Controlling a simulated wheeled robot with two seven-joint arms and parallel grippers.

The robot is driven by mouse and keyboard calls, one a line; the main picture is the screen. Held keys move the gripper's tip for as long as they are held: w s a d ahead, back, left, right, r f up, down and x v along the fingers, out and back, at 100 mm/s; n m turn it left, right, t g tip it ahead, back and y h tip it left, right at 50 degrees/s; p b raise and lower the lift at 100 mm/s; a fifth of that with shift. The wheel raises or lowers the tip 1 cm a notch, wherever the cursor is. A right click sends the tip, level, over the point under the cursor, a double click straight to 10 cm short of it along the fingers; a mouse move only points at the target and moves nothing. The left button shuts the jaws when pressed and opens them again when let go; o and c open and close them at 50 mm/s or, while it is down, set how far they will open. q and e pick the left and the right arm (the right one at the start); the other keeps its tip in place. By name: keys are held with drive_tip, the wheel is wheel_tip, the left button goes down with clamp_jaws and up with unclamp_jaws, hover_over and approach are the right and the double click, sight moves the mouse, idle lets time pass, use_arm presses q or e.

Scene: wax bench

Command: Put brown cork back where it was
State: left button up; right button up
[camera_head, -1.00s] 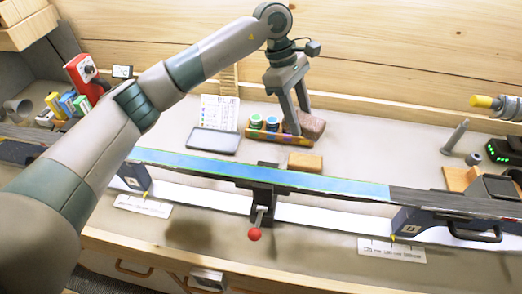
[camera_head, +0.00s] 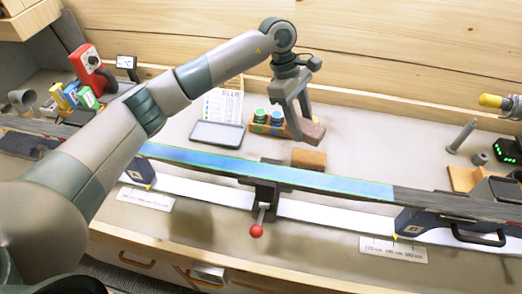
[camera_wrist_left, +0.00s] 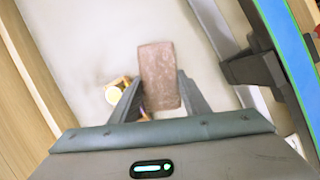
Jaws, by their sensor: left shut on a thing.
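The brown cork (camera_head: 313,132) is a reddish-brown block. My left gripper (camera_head: 297,136) is shut on it, behind the blue strip, and the cork looks tilted in the head view. In the left wrist view the brown cork (camera_wrist_left: 158,76) sits between the two fingers (camera_wrist_left: 158,96) and sticks out well past their tips. A lighter tan block (camera_head: 309,159) lies on the bench in front of it, near the strip. My right gripper is not in view.
A small wooden rack (camera_head: 266,129) with little jars stands just left of the cork. A grey tray (camera_head: 217,134) lies further left. The long blue-topped strip (camera_head: 280,174) and its black clamp (camera_head: 266,190) run across the front. The bench right of the cork is clear (camera_head: 390,150).

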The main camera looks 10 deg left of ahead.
use_arm(q)
drive_tip(key=p, duration=0.2)
hover_over(259, 153)
drive_tip(key=f, duration=0.6)
drive_tip(key=shift+d+f, duration=0.15)
drive_tip(key=shift+d, duration=0.25)
drive_tip(key=shift+a+f, duration=0.2)
drive_tip(key=shift+a, duration=0.15)
drive_tip(key=shift+s+f, duration=0.1)
drive_tip(key=shift+f+b, duration=0.3)
drive_tip(key=shift+f, duration=1.65)
drive_tip(key=o, duration=1.3)
